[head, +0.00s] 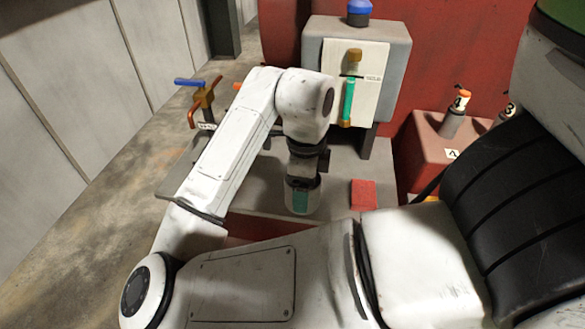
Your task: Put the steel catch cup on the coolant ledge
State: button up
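My arm reaches forward and bends down at its wrist. My gripper (301,198) hangs at its end, a pale rounded body with a teal patch, over or at a grey ledge (338,172). Its fingertips are hidden from this angle, so I cannot tell whether it is open or shut, or whether it holds anything. I cannot make out the steel catch cup; it may be hidden by my arm or gripper. The grey ledge lies in front of a grey machine box and carries a red square (363,194) just right of my gripper. No readable label marks it as the coolant ledge.
A brass valve with blue and orange handles (204,98) stands left of my arm. The grey box (396,50) behind has a teal and orange lever (348,98) and a blue cap (359,12). Numbered orange-topped fittings (456,112) sit on a red block at right.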

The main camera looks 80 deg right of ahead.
jog(key=w+d+f, duration=0.1)
jog(key=d+f, duration=0.2)
jog(key=d, duration=0.1)
jog(key=w+d+f, duration=0.2)
jog(key=d+f, duration=0.1)
jog(key=w+d+f+p, duration=0.1)
jog(key=w+d+f, duration=0.1)
jog(key=d, duration=0.2)
jog(key=shift+w+d+f, duration=0.1)
jog(key=shift+d+f, duration=0.2)
jog(key=shift+f, duration=0.1)
jog(key=shift+w+d+f, duration=0.1)
jog(key=shift+d+f, duration=0.1)
jog(key=shift+f, duration=0.15)
jog(key=shift+w+d+f+p, duration=0.15)
jog(key=shift+f+p, duration=0.2)
jog(key=shift+f, duration=1.35)
jog(key=shift+f, duration=0.2)
jog(key=o, duration=1)
notch_tip(320, 180, up, 12)
jog(key=shift+r+b, duration=0.25)
jog(key=shift+b, duration=0.25)
